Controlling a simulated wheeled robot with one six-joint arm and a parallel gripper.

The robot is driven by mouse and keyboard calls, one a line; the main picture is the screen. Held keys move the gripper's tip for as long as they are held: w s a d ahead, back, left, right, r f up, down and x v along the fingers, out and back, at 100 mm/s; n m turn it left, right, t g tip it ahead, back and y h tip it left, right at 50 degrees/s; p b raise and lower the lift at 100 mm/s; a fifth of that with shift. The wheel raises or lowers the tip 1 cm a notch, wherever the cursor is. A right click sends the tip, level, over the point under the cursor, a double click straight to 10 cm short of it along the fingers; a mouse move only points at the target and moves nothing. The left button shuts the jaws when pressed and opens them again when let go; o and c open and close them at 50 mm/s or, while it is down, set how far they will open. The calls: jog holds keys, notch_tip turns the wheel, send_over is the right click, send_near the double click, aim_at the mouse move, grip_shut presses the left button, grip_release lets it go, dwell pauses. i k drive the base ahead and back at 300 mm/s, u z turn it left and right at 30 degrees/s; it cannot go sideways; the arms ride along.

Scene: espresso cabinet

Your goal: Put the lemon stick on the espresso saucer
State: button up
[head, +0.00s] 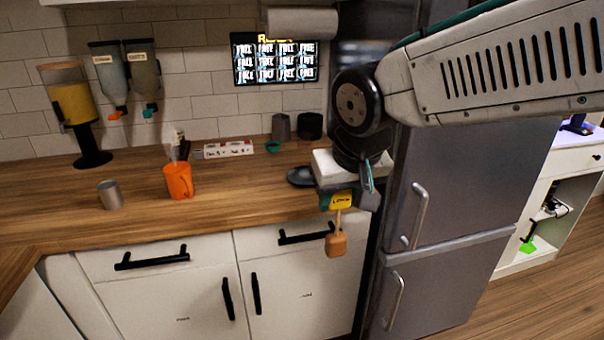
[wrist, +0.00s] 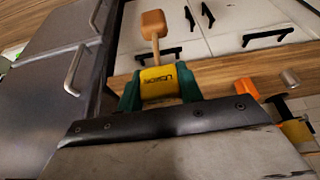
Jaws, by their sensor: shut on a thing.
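The lemon stick (head: 336,243) has a yellow label reading like "LEMON", a thin pale stick and an orange-brown block at its end. My gripper (head: 338,200) is shut on its yellow label part, and the block hangs down in front of the counter's front edge. In the wrist view, the teal fingers of my gripper (wrist: 160,88) sit on both sides of the yellow label, and the block of the lemon stick (wrist: 153,24) points away. A dark round dish, seemingly the espresso saucer (head: 300,177), lies on the counter just left of my gripper, partly hidden by it.
An orange mug (head: 179,181) and a grey cup (head: 110,195) stand on the wooden counter (head: 240,200). A teal cup (head: 273,147) and dark canisters (head: 310,126) stand at the back. The fridge (head: 460,190) rises close on the right. Counter between mug and dish is clear.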

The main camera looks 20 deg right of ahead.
aim_at(307, 175)
jog(key=i, duration=0.9)
